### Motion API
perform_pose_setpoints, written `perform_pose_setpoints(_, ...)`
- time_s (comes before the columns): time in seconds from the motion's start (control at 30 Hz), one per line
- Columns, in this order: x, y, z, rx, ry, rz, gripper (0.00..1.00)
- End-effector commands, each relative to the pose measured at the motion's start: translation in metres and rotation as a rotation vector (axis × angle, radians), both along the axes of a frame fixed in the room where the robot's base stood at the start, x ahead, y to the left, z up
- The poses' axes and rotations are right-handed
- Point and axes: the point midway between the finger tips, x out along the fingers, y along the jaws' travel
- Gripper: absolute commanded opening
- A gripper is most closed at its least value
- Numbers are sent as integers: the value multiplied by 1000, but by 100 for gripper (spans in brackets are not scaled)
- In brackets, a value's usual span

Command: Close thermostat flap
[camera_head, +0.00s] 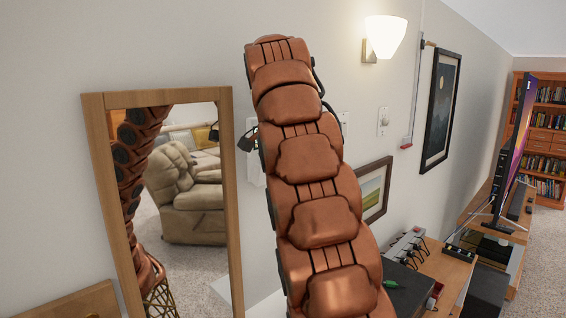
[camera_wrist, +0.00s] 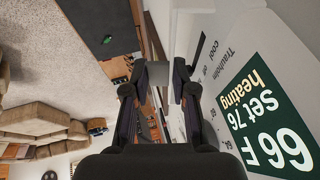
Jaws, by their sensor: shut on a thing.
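The thermostat (camera_wrist: 228,75) fills the right of the wrist view, white with a dark green screen reading 66 F, set 76, heating. In the head view, my arm hides most of the thermostat; a white part (camera_head: 255,172) shows beside the black gripper tip (camera_head: 248,139).
A wood-framed mirror (camera_head: 235,200) stands left of my arm and reflects a beige recliner. A wall lamp (camera_head: 385,38), a switch plate (camera_head: 383,120) and framed pictures (camera_head: 440,110) are to the right. A cluttered low cabinet (camera_head: 447,268) runs along the wall below.

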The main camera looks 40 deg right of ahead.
Motion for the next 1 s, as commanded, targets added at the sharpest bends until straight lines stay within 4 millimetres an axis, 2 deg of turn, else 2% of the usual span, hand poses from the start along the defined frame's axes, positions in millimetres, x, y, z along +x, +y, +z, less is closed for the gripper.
perform_pose_setpoints(0.03,-1,-2,-2,2,5,-5,29)
perform_pose_setpoints(0.23,0,-1,-1,1,2,-1,49)
perform_pose_setpoints(0.6,0,1,1,1,0,1,49)
perform_pose_setpoints(1.0,-6,6,11,0,-1,0,49)
